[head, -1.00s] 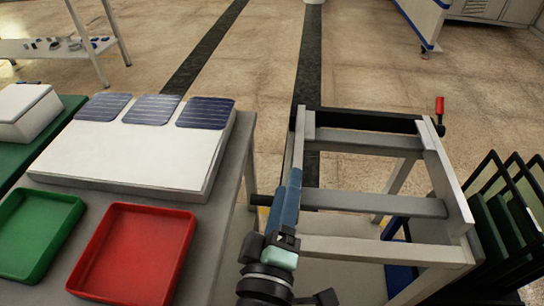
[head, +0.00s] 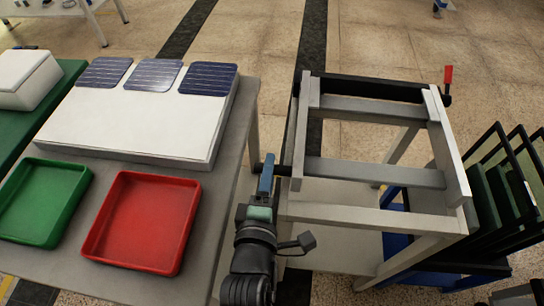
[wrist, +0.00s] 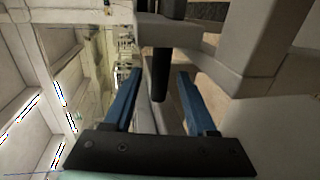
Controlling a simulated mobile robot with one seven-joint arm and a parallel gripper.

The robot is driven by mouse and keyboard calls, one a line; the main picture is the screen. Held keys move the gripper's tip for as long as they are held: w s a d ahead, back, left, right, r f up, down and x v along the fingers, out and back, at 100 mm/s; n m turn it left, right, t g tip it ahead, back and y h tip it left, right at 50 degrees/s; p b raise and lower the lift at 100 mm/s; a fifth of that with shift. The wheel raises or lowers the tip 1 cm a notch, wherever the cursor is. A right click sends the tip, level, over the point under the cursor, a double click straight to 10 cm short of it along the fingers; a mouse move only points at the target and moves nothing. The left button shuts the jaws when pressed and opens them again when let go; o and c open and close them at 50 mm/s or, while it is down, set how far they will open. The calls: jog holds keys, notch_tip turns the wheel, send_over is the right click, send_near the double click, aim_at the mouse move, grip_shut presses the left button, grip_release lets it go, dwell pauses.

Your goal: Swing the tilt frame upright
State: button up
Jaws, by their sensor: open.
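The tilt frame (head: 375,174) lies roughly flat on top of its pale stand, with grey crossbars and a black bar (head: 372,88) along its far side. A short black peg handle (head: 282,170) sticks out from its left side towards the table. My gripper (head: 266,165) is at this peg, with its blue fingers pointing away from me. In the wrist view the black peg (wrist: 160,76) stands between the two open blue fingers (wrist: 157,84), with a gap visible on each side. I cannot tell whether any finger touches it.
A red-handled lever (head: 448,80) stands at the frame's far right corner. A table (head: 232,130) on the left holds a white board with solar cells, a red tray (head: 143,268) and a green tray (head: 40,244). A rack of dark frames (head: 500,190) stands close on the right.

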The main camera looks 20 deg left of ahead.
jog(key=shift+x, duration=2.45)
grip_shut()
